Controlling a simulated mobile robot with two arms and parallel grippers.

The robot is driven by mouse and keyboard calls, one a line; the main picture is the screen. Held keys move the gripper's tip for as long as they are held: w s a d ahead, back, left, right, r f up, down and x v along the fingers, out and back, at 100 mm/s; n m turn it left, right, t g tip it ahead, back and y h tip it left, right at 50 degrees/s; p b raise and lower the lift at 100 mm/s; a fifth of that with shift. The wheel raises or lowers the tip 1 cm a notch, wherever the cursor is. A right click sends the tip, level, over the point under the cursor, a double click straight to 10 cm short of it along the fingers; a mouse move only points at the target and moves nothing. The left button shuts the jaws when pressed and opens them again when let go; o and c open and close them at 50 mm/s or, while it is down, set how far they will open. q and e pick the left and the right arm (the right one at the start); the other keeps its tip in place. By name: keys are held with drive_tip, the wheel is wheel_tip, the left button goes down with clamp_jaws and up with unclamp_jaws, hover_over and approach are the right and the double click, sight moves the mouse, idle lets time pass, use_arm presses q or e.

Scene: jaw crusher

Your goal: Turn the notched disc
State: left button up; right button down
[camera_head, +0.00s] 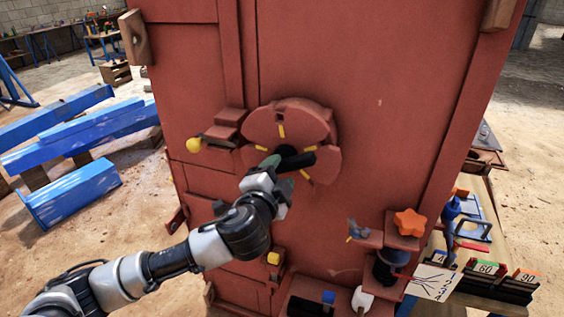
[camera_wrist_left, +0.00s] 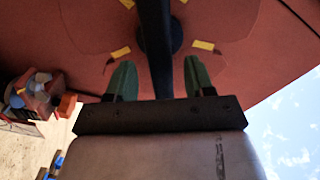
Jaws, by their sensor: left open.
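The notched disc (camera_head: 307,124) is a red round plate with notches in its rim and yellow marks, on the front of a large red machine. It also shows in the left wrist view (camera_wrist_left: 88,32). A black bar handle (camera_head: 300,160) crosses its lower middle. My left gripper (camera_head: 277,166) is at the handle, its palm below it. In the left wrist view the bar (camera_wrist_left: 155,45) runs between the two green fingertips (camera_wrist_left: 159,75), with a gap on each side. The gripper is open and partly hides the disc's lower left. My right gripper is not in view.
A yellow knob (camera_head: 193,145) sticks out left of the disc beside red blocks. Below right are an orange star knob (camera_head: 409,222) and small fittings on ledges. Numbered cards (camera_head: 487,268) stand at the right. Blue beams (camera_head: 75,192) lie at the left.

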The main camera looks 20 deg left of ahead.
use_arm(q)
drive_tip(key=shift+w+a, duration=0.1)
drive_tip(key=shift+w, duration=1)
